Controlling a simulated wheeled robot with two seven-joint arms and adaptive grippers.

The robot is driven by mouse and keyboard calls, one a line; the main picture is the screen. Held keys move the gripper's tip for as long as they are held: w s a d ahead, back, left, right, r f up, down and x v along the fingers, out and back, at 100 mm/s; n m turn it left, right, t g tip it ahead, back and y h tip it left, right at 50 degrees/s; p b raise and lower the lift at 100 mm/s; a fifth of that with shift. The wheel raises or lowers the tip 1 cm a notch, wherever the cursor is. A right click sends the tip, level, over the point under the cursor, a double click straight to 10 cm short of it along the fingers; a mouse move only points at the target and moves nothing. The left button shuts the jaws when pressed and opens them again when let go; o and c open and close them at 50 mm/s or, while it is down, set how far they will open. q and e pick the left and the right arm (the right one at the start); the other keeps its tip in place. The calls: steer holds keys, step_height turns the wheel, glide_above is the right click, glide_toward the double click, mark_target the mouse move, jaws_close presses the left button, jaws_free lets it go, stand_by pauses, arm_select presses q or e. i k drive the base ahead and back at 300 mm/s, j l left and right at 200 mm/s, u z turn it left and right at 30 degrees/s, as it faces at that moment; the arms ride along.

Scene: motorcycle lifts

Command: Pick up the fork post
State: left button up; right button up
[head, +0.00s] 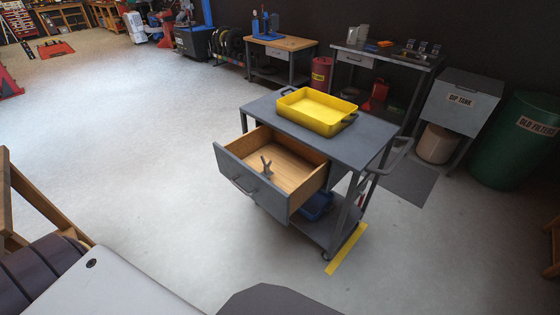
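A small grey forked piece (266,166), which looks like the fork post, stands in the open wooden-bottomed drawer (292,166) of a grey cart (368,133). It is near the drawer's front panel, and its two prongs point up. Its lower end is partly hidden by the front panel. Neither of my grippers is in the head view, so whether they are open or shut does not show.
A yellow tray (318,112) sits on the cart top. A blue bin (317,207) is on the cart's lower shelf. Workbenches (281,43), a dip tank (462,100) and a green drum (515,140) stand behind. The floor left of the cart is clear.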

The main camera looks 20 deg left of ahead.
mark_target(267, 173)
steer(key=i+j+z, duration=0.15)
steer(key=j, duration=0.15)
steer(key=i+j+z, duration=0.15)
steer(key=j, duration=0.2)
steer(key=j+z, duration=0.1)
steer(key=j, duration=0.25)
steer(key=j+z, duration=0.25)
steer(key=j, duration=0.45)
steer(key=j+z, duration=0.25)
steer(key=j, duration=0.5)
steer(key=k+j+z, duration=0.15)
steer(key=j+z, duration=0.15)
steer(key=j, duration=0.35)
steer(key=k+j+z, duration=0.2)
steer(key=j, duration=0.25)
steer(key=k+j+z, duration=0.15)
steer(key=j, duration=0.25)
steer(key=k+j+z, duration=0.2)
steer(key=j, duration=0.2)
